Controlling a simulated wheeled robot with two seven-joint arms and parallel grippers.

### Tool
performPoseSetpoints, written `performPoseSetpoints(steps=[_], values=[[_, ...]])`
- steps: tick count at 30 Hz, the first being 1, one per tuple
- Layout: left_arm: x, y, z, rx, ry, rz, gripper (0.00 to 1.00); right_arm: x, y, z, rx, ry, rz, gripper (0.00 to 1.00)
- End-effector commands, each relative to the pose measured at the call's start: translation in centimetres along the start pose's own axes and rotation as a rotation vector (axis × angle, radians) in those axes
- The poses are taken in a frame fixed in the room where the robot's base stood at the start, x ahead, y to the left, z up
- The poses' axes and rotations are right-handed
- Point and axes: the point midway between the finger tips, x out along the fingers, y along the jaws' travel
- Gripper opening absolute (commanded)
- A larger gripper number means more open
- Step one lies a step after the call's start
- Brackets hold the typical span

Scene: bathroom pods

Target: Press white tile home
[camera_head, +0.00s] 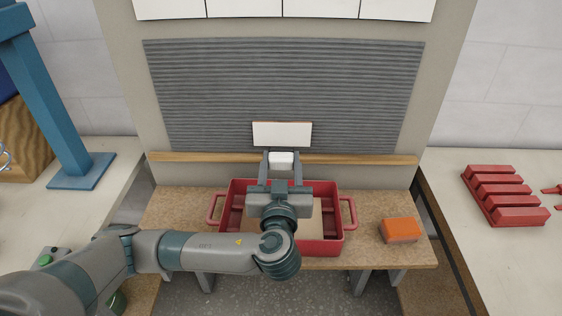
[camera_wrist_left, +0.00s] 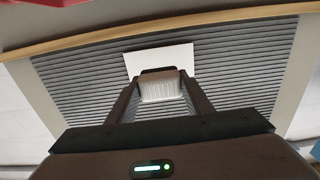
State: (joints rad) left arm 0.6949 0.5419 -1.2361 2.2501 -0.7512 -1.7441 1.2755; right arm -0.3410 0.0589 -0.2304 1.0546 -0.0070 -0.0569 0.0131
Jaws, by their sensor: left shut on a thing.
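The white tile (camera_head: 282,132) is a wide rectangle with a thin reddish edge. It stands upright at the grey ribbed panel (camera_head: 220,90), just above the wooden ledge (camera_head: 200,158). It also shows in the left wrist view (camera_wrist_left: 150,58). My left gripper (camera_head: 281,156) is in front of the tile's lower middle, shut on a small white block (camera_head: 282,163). In the left wrist view the block (camera_wrist_left: 160,90) looks ribbed, with a dark end towards the tile. I cannot tell whether block and tile are joined, or whether the tile touches the panel. My right gripper is out of view.
A red tray with handles (camera_head: 350,213) stands on the bench under my left arm. An orange block (camera_head: 400,230) lies to its right. Red bars (camera_head: 505,195) lie on the right counter, and a blue stand (camera_head: 65,120) is at left. White tiles (camera_head: 320,8) line the panel's top.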

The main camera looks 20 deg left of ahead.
Motion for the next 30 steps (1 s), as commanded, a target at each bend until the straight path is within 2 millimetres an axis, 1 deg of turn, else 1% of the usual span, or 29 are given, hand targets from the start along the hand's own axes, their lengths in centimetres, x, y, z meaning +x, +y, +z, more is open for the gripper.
performPoseSetpoints(steps=[8, 11, 24, 30], values=[[0.6, 0.0, 0.0, 0.002, 0.000, 0.000, 0.23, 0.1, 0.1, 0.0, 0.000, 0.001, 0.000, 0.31], [1.2, 0.0, 0.0, 0.001, 0.001, 0.000, 0.23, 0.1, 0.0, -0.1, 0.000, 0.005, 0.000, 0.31], [4.8, 0.0, 0.0, 0.002, 0.001, 0.000, 0.23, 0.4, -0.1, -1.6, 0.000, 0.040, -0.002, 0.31], [5.7, 0.0, 0.0, 0.000, 0.001, 0.000, 0.23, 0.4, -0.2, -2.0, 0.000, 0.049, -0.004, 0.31]])
